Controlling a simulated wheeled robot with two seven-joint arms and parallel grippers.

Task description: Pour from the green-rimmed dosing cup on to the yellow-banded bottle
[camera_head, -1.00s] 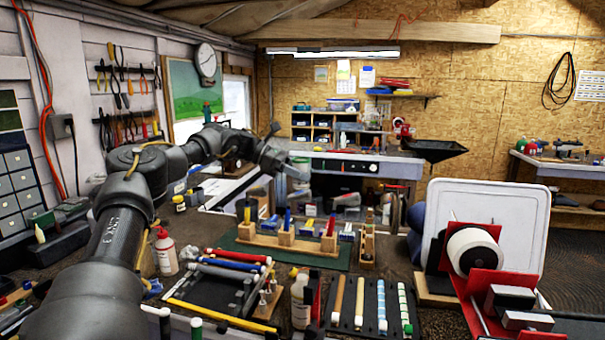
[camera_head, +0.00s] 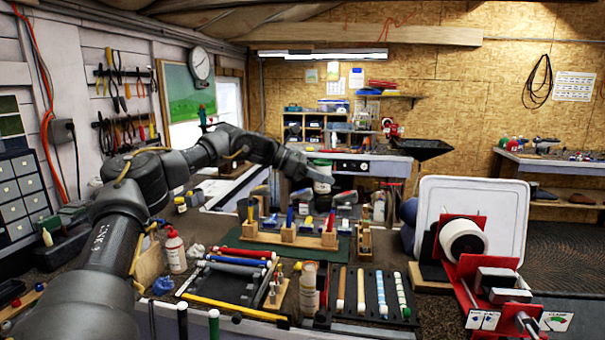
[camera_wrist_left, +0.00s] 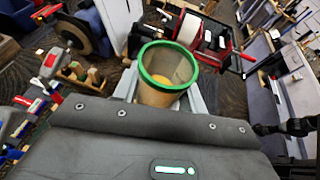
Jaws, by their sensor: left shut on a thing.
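The green-rimmed dosing cup (camera_wrist_left: 168,72) is held in my left gripper (camera_wrist_left: 165,95), in the left wrist view. Its open mouth faces that camera, and something yellow-orange shows inside. In the head view my left gripper (camera_head: 312,176) is out over the back of the bench, with a pale cup shape at its jaws. I cannot clearly make out the yellow-banded bottle. A small bottle with a yellow patch (camera_head: 180,203) stands at the back left, but I cannot tell if it is that one. My right gripper is out of view.
A wooden rack (camera_head: 290,240) with several coloured tools stands below my left gripper. A red-capped bottle (camera_head: 174,252) is at left and a tan bottle (camera_head: 308,292) at front. A red clamp fixture (camera_head: 470,262) and a white panel (camera_head: 505,215) stand at right.

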